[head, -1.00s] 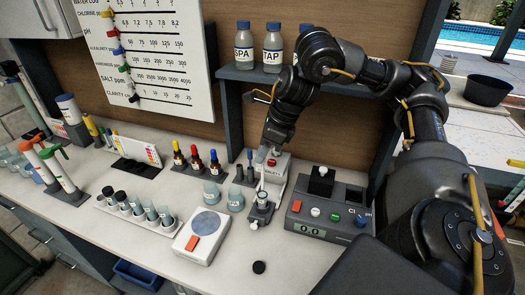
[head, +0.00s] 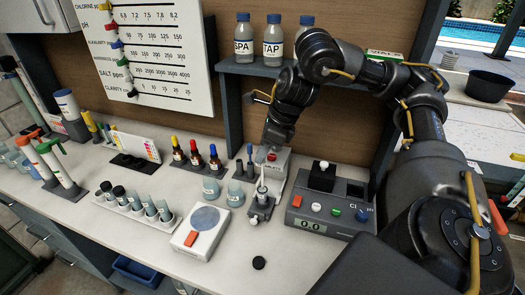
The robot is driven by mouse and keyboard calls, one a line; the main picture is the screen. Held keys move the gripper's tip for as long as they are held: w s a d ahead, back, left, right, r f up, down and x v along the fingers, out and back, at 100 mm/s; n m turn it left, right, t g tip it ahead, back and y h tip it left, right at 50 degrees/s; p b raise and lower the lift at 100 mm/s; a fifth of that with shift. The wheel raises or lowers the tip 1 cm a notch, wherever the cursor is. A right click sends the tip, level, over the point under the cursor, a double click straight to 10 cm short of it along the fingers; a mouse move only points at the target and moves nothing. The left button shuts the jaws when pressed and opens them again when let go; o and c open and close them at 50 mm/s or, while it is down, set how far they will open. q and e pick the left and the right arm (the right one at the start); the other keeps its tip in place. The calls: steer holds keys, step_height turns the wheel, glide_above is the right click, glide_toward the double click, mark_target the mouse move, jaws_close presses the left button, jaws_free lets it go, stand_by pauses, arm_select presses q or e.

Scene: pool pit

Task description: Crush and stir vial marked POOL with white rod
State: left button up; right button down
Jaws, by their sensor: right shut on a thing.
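My right gripper (head: 266,160) reaches down from the upper right, in front of the back wall. It is shut on a thin white rod (head: 262,178). The rod points down at a vial standing in a small grey holder (head: 260,208) on the counter. The vial is small and its marking cannot be read; I cannot tell how deep the rod's tip sits in it. My left gripper is not in view.
Right of the holder is a grey meter (head: 328,208) with coloured buttons. Left of it stand two clear cups (head: 236,195), a white device with a round plate (head: 203,225) and a rack of capped vials (head: 135,205). A black cap (head: 259,262) lies in front, with clear counter around it.

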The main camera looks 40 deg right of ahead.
mark_target(263, 167)
steer(key=shift+f+b, duration=1.8)
steer(key=shift+f, duration=0.7)
steer(key=shift+f+b, duration=0.45)
steer(key=shift+f, duration=0.15)
steer(key=shift+s+f, duration=0.1)
steer(key=shift+f, duration=0.05)
stand_by(0.8)
steer(key=shift+r+p, duration=0.5)
steer(key=shift+p, duration=0.3)
stand_by(0.3)
steer(key=shift+p, duration=0.4)
stand_by(0.4)
